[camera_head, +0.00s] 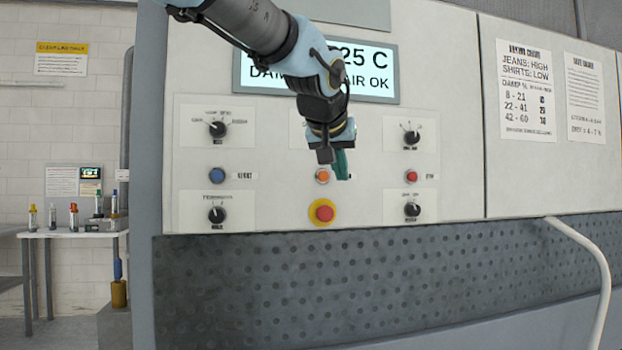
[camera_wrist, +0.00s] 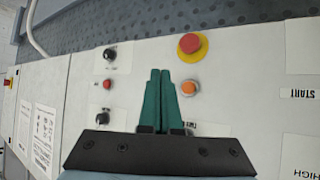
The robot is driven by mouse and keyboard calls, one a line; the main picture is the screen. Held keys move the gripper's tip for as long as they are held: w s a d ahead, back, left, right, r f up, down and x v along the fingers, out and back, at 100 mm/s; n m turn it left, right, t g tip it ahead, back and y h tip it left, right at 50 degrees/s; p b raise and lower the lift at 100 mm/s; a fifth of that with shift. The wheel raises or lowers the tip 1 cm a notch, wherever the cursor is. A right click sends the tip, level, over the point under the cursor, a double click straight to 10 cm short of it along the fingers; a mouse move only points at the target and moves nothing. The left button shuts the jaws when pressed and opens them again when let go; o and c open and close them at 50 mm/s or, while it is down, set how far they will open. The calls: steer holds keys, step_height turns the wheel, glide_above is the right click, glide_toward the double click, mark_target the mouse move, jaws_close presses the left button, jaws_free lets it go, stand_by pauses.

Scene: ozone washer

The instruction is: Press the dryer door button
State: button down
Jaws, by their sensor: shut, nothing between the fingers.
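The control panel (camera_head: 270,140) carries a row of three push buttons: blue (camera_head: 217,175), orange (camera_head: 322,176) and red (camera_head: 411,176). The label beside the orange button is hidden by my gripper, so I cannot read which one is named for the door. My gripper (camera_head: 342,166), with teal fingers, is shut and empty just right of the orange button in the head view. In the wrist view my fingertips (camera_wrist: 160,72) lie between the orange button (camera_wrist: 188,88) and the red button (camera_wrist: 108,84), nearer the orange. I cannot tell whether they touch the panel.
A red emergency-stop button on a yellow ring (camera_head: 324,212) sits just below the orange button. Several black knobs surround the row. A display (camera_head: 385,73) is partly behind my arm. A white hose (camera_head: 590,255) hangs at the right, and a side table (camera_head: 72,233) stands left.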

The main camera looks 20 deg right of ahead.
steer(key=shift+w, duration=0.1)
stand_by(0.3)
steer(key=p, duration=0.4)
glide_toward(328, 179)
step_height(328, 179, down, 4)
steer(key=d, duration=0.3)
steer(key=shift+w+p, duration=0.35)
steer(key=shift+w, duration=0.85)
steer(key=shift+w, duration=0.15)
stand_by(0.4)
steer(key=shift+w, duration=0.25)
steer(key=shift+w+p, duration=0.35)
steer(key=shift+w, duration=0.15)
stand_by(0.8)
steer(key=shift+s, duration=0.15)
steer(key=shift+s+b, duration=0.7)
steer(key=shift+s, duration=0.05)
